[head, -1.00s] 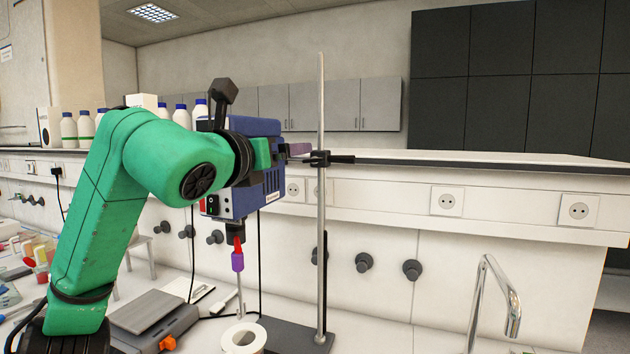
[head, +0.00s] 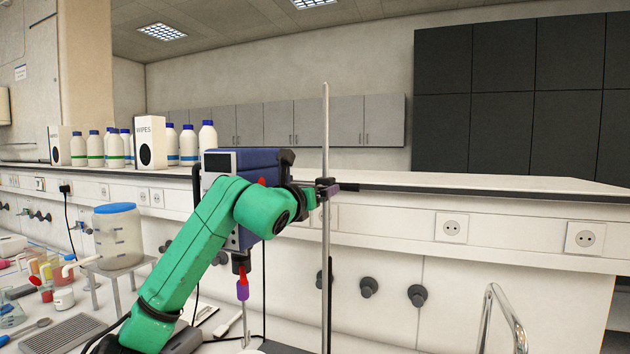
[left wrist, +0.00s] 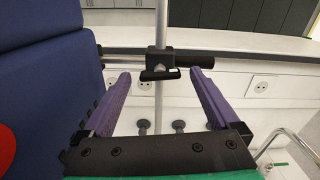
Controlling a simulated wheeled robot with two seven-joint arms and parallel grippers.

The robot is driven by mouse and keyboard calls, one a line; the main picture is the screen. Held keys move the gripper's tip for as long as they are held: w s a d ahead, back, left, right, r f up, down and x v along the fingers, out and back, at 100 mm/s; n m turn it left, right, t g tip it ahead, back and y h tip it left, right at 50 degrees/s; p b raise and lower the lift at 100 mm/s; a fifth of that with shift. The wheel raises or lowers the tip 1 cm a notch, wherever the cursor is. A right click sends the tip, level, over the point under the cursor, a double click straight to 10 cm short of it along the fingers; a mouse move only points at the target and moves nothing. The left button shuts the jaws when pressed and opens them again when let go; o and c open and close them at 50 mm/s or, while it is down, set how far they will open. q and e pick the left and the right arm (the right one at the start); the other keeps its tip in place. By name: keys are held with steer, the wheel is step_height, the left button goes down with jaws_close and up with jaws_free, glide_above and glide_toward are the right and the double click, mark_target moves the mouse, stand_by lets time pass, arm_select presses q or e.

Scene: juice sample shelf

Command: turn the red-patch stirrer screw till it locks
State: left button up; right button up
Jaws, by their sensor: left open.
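The stirrer (head: 250,160) is a blue box-shaped motor on an upright metal rod (head: 326,120), partly hidden behind my left arm. Part of a red round patch (left wrist: 5,148) shows on its blue side at the left edge of the left wrist view. A black clamp (left wrist: 160,60) sits on the rod, with a dark screw piece (left wrist: 158,74) on its near side. My left gripper (head: 328,189) is at clamp height beside the rod. In the left wrist view its purple fingers (left wrist: 159,78) are open and empty, with the clamp showing between their tips. Contact cannot be told.
A purple-and-red stirring shaft piece (head: 242,285) hangs below the motor. A lidded clear container (head: 117,236) stands on a rack at left. White bottles (head: 188,146) stand on the shelf behind. A metal tap (head: 500,315) rises at right. Space right of the rod is free.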

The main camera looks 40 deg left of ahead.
arm_select(q)
steer(key=shift+c, duration=0.6)
steer(key=c, duration=1.3)
steer(key=shift+o, duration=0.2)
steer(key=shift+m, duration=0.8)
steer(key=o, duration=1.4)
